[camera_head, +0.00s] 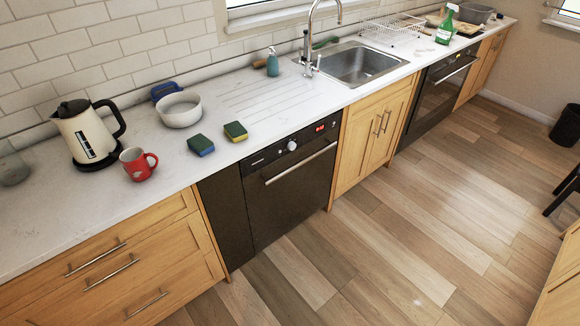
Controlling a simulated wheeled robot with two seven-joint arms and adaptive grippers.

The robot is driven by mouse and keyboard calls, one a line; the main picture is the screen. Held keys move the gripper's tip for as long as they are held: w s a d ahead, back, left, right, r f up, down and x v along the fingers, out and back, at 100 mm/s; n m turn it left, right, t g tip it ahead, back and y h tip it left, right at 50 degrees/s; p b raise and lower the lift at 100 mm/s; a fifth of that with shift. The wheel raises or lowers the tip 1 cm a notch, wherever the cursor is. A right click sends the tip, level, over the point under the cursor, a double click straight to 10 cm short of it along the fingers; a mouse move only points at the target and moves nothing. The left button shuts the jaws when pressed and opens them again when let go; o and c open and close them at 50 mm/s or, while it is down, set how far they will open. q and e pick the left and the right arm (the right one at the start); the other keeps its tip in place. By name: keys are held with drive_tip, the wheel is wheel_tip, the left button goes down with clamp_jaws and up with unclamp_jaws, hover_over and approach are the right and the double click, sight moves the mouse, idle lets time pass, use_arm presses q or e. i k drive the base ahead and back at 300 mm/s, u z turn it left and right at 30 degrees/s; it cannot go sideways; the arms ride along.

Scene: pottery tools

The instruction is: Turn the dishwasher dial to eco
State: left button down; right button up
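The black dishwasher (290,194) is built in under the counter, left of the sink cabinet. Its door is closed, with a long metal handle across the top. The white round dial (292,146) sits in the middle of its control panel. A small red display (320,128) is lit to the right of the dial. The dial's setting is too small to read, and no eco label can be made out. Neither of my grippers is in view.
A red mug (136,165), a kettle (85,133), a white bowl (180,109) and two sponges (236,131) (201,145) stand on the white counter. A second black appliance (438,90) is right of the sink (360,64). The wooden floor (400,230) before the dishwasher is clear.

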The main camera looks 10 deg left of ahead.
sight(291, 146)
drive_tip(key=z, duration=0.1)
drive_tip(key=i, duration=1.2)
drive_tip(key=u, duration=0.6)
